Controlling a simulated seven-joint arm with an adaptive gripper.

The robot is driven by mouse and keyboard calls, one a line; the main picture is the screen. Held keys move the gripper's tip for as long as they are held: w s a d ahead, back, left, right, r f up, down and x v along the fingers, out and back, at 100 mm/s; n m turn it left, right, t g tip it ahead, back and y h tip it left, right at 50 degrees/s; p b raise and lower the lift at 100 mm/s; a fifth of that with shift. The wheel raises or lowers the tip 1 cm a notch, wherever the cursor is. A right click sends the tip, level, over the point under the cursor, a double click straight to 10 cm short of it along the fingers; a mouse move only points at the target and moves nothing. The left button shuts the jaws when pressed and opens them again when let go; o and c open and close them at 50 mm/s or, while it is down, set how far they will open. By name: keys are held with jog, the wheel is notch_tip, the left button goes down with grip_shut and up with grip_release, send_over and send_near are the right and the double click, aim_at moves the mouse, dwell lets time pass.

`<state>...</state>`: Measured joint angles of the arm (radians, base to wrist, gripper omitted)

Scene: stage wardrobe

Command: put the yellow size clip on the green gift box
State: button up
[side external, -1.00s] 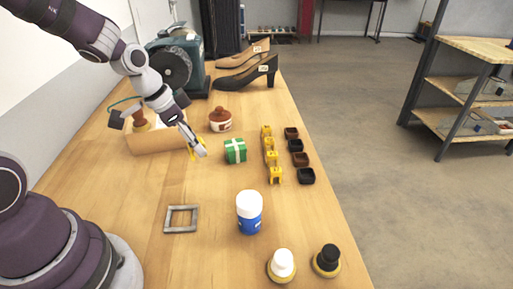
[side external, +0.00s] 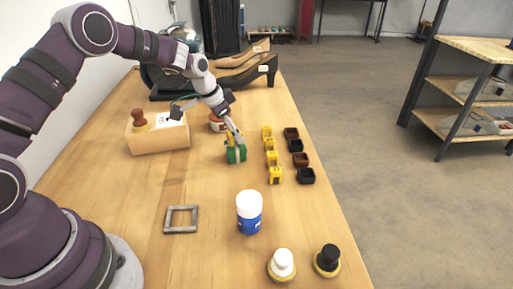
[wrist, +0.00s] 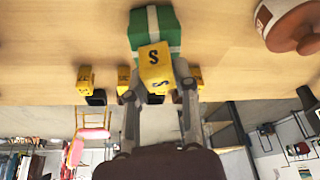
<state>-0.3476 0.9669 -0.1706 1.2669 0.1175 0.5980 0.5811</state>
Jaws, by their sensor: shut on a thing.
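The green gift box (side external: 236,155) with a pale ribbon stands on the table, left of the row of yellow clips. It also shows at the top of the wrist view (wrist: 150,22). My gripper (side external: 236,139) points down right at the box. In the wrist view its fingers (wrist: 158,88) are shut on a yellow size clip (wrist: 154,62) marked "S". The clip overlaps the near part of the box there. I cannot tell whether it touches the box. In the side view the fingers mostly hide the clip.
Several yellow clips (side external: 270,158) and dark holders (side external: 298,159) stand in rows to the right. A brown-lidded pot (side external: 215,124) is close behind the box, partly hidden by my arm. A wooden block (side external: 160,139) stands to the left.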

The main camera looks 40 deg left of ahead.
jog(key=shift+f, duration=0.15)
jog(key=o, duration=0.7)
jog(key=v, duration=1.2)
jog(key=s+d+r+n, duration=0.1)
jog(key=s+d, duration=0.1)
jog(key=s, duration=0.4)
jog(key=s+d+r+n+t+y, duration=0.1)
jog(key=s+d+r+n, duration=0.1)
jog(key=s, duration=0.4)
jog(key=s+d+r+n, duration=0.1)
jog(key=s+d+r, duration=0.1)
jog(key=s, duration=0.4)
jog(key=shift+s+d+y, duration=0.1)
jog(key=shift+d+y, duration=0.25)
jog(key=shift+y, duration=0.05)
